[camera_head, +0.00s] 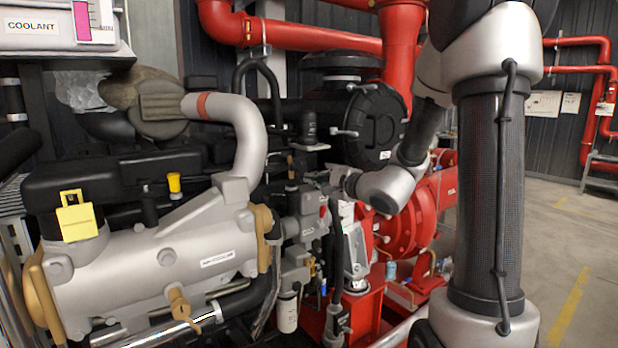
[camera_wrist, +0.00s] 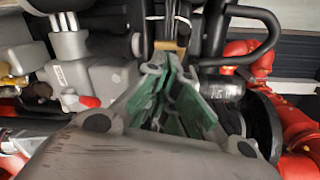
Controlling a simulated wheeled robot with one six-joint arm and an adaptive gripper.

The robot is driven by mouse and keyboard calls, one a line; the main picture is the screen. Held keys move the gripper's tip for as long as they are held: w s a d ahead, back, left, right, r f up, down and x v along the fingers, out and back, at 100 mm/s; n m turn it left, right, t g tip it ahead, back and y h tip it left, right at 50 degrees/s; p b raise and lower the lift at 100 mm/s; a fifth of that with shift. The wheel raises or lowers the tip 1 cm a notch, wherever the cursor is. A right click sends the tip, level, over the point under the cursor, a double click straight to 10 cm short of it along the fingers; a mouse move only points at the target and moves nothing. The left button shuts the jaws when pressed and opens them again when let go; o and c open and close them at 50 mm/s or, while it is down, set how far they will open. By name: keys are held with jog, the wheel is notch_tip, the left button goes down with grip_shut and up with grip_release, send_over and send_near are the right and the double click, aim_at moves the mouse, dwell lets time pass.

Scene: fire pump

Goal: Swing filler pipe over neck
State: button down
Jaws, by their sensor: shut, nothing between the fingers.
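No bare neck opening shows. I cannot single out the filler pipe for certain; a dark bent pipe (camera_head: 108,125) runs below the white COOLANT tank (camera_head: 62,24) at the upper left. My gripper (camera_wrist: 172,58) is shut and empty in the wrist view, its green-padded fingers close together. It is among the engine parts, well right of the yellow cap; its fingers are hard to make out in the head view.
A thick silver elbow pipe (camera_head: 245,135) rises between the engine housing and a black round canister (camera_head: 375,125). Red pump parts (camera_head: 405,235) stand at the right of the engine. Hoses and brackets crowd the middle. Open floor (camera_head: 585,235) lies at the far right.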

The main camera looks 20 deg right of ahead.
jog(key=s+a+r, duration=0.1)
jog(key=s+a, duration=0.4)
jog(key=s, duration=0.2)
jog(key=shift+s, duration=0.3)
jog(key=s+a+f+n+g+y, duration=0.1)
jog(key=s+f+n+g, duration=0.4)
jog(key=s, duration=0.4)
jog(key=s+a+f+n+g+y, duration=0.2)
jog(key=s+f+n+g, duration=0.3)
jog(key=s, duration=0.5)
jog(key=s+d+n+g+h, duration=0.4)
jog(key=s+d+h, duration=0.25)
jog(key=d, duration=0.35)
jog(key=d+r+n+t+h, duration=0.2)
jog(key=d+r+n, duration=0.1)
jog(key=r, duration=0.4)
jog(key=shift+s+n+t, duration=0.2)
jog(key=shift+n+t, duration=0.1)
jog(key=shift+n, duration=0.1)
